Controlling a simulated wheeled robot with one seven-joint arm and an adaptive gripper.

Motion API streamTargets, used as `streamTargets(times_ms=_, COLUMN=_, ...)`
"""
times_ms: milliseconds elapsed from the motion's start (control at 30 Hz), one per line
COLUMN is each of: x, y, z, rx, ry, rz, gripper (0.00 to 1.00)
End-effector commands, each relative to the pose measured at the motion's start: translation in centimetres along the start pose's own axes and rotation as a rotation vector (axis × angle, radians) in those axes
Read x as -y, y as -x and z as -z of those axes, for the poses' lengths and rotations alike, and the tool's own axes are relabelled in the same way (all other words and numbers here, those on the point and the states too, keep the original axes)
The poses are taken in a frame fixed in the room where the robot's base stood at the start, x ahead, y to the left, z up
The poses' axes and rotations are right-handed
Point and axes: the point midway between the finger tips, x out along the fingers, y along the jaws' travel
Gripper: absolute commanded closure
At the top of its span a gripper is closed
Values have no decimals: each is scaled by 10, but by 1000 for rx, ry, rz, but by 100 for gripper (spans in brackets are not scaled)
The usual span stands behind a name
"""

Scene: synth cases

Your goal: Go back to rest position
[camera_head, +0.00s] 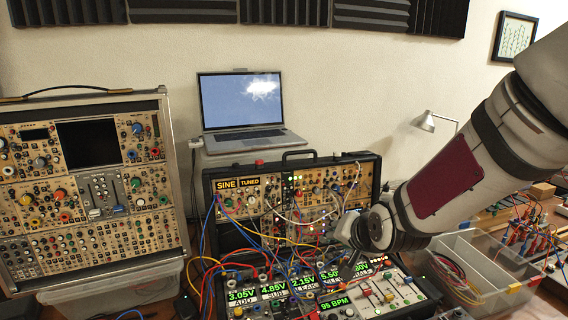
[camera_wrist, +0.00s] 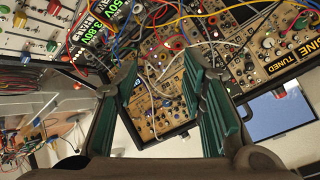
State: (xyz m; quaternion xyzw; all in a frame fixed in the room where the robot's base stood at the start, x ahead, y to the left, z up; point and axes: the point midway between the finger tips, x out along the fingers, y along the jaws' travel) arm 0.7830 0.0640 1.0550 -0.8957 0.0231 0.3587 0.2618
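My gripper (camera_head: 360,240) is low over the right part of the modular synth case (camera_head: 375,170), above a lower panel with knobs and sliders (camera_head: 385,290). In the wrist view my gripper (camera_wrist: 162,65) shows two green-padded fingers set well apart, with nothing between them. Patch cables and the tan module panel (camera_wrist: 160,105) show beyond the fingertips. Whether a finger touches a cable or panel cannot be told.
Patch cables (camera_head: 265,230) hang over the middle case. A tall synth case (camera_head: 85,170) stands at left, a laptop (camera_head: 243,105) behind. A clear bin (camera_head: 485,270) with cables stands at right, near a lamp (camera_head: 428,122). The space before the wall (camera_head: 350,80) is open.

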Motion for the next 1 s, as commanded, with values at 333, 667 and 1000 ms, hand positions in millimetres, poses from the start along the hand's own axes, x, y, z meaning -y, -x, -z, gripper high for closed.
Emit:
streamTargets(times_ms=333, x=-36, y=133, z=-20, rx=139, ry=297, rz=-246, gripper=62)
streamTargets(times_ms=667, x=-71, y=259, z=-74, rx=330, ry=428, rz=-301, gripper=62)
streamTargets(times_ms=1000, x=-83, y=299, z=-99, rx=419, ry=473, rz=-269, gripper=62)
